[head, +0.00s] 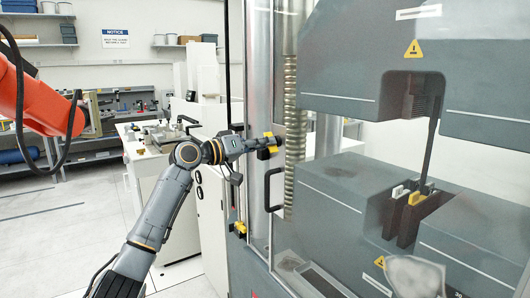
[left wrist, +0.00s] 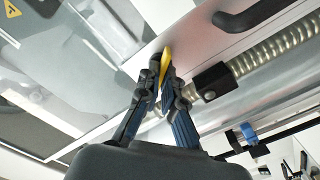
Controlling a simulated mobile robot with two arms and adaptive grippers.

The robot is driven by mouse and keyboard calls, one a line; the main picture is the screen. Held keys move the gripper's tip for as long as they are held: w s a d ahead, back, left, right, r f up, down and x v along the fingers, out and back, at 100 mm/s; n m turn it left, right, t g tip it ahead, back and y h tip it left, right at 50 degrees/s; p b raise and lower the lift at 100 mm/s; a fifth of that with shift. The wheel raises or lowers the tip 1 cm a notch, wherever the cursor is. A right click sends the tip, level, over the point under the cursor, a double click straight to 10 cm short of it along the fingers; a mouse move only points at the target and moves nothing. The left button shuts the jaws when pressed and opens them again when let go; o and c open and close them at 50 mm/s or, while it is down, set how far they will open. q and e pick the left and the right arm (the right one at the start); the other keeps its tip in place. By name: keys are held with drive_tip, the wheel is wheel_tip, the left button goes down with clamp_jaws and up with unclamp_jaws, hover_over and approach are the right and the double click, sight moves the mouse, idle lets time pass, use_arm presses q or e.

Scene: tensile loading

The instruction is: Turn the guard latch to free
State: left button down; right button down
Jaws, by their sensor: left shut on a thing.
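The guard latch is a small yellow piece (head: 273,140) with black parts around it, on the guard's edge beside the metal column. My left gripper (head: 264,148) reaches it from the left. In the left wrist view, the yellow latch (left wrist: 166,62) stands between the two fingertips of my left gripper (left wrist: 164,74), which is shut on it. The fingers hide part of the latch, so its exact turn angle is hard to tell. The clear guard shows a black handle (head: 274,190) below the latch; that handle is also in the left wrist view (left wrist: 250,14). My right gripper is not in view.
The grey testing machine (head: 345,230) fills the right side behind the guard, with a specimen grip (head: 408,215) inside. Another yellow and black piece (head: 239,228) sits low on the frame. A white bench (head: 150,165) and an orange arm (head: 35,95) stand left. Floor is clear at left.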

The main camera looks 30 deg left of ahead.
use_arm(q)
drive_tip(key=m+b, duration=0.2)
drive_tip(key=m, duration=0.2)
drive_tip(key=shift+f, duration=0.2)
drive_tip(key=shift+m+b, duration=0.5)
drive_tip(key=shift+m, duration=1)
drive_tip(key=shift+r, duration=0.1)
drive_tip(key=c, duration=1.5)
unclamp_jaws()
drive_tip(key=shift+s+a, duration=0.1)
drive_tip(key=v, duration=1.1)
drive_tip(key=shift+s+a, duration=0.15)
drive_tip(key=shift+s, duration=0.2)
